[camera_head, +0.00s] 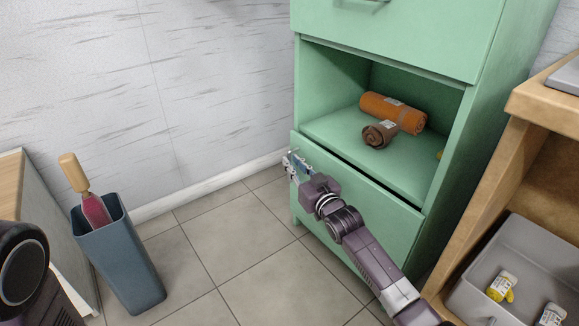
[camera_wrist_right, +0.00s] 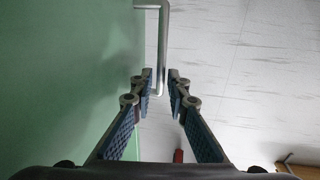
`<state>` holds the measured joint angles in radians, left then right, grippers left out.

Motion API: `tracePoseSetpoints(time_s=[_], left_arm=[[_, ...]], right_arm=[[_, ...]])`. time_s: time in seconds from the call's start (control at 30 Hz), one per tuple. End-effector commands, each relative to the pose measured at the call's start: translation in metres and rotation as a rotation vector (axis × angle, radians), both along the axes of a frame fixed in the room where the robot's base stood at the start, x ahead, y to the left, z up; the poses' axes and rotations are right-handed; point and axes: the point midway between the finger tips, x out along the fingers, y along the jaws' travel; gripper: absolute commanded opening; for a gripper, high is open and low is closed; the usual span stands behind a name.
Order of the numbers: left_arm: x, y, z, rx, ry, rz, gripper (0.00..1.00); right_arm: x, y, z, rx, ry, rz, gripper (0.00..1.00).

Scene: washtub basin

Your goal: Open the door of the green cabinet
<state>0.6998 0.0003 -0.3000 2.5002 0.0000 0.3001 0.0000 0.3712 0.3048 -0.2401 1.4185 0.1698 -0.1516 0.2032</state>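The green cabinet (camera_head: 484,140) stands at the right of centre in the head view, with an open shelf above a lower door (camera_head: 385,205). A dark gap runs along the door's top edge; I cannot tell if the door is ajar. My right gripper (camera_head: 292,164) is at the door's upper left. In the right wrist view a silver bar handle (camera_wrist_right: 164,40) stands out from the green door (camera_wrist_right: 65,75), and its end lies between the open fingertips of my right gripper (camera_wrist_right: 160,77). Contact with the fingers is not clear. My left gripper is out of view.
An orange roll (camera_head: 393,112) and a brown roll (camera_head: 380,134) lie on the shelf. A blue-grey bin (camera_head: 120,260) holding a wooden-handled tool stands at the left. A wooden unit (camera_head: 545,104) with a grey tray (camera_head: 480,290) stands close at the right. The tiled floor (camera_head: 235,250) between is clear.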

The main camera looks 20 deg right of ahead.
Motion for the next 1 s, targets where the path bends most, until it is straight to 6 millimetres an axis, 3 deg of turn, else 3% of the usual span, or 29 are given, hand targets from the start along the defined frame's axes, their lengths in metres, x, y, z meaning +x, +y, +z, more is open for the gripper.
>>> tracePoseSetpoints(time_s=[0.1, 0.3, 0.57, 0.7, 1.0], left_arm=[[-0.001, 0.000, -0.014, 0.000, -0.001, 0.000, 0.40], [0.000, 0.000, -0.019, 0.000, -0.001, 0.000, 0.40], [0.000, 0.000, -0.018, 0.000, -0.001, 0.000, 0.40], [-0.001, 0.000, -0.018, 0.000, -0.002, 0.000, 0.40], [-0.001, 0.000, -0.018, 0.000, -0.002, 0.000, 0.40]], right_arm=[[0.015, 0.002, -0.003, 0.000, -0.001, 0.000, 0.15], [0.025, 0.004, -0.001, 0.000, 0.000, 0.000, 0.15], [0.026, 0.004, 0.000, 0.000, 0.000, 0.001, 0.15], [0.026, 0.004, 0.000, 0.000, 0.000, 0.001, 0.01], [0.026, 0.004, 0.000, 0.000, 0.000, 0.000, 0.00]])
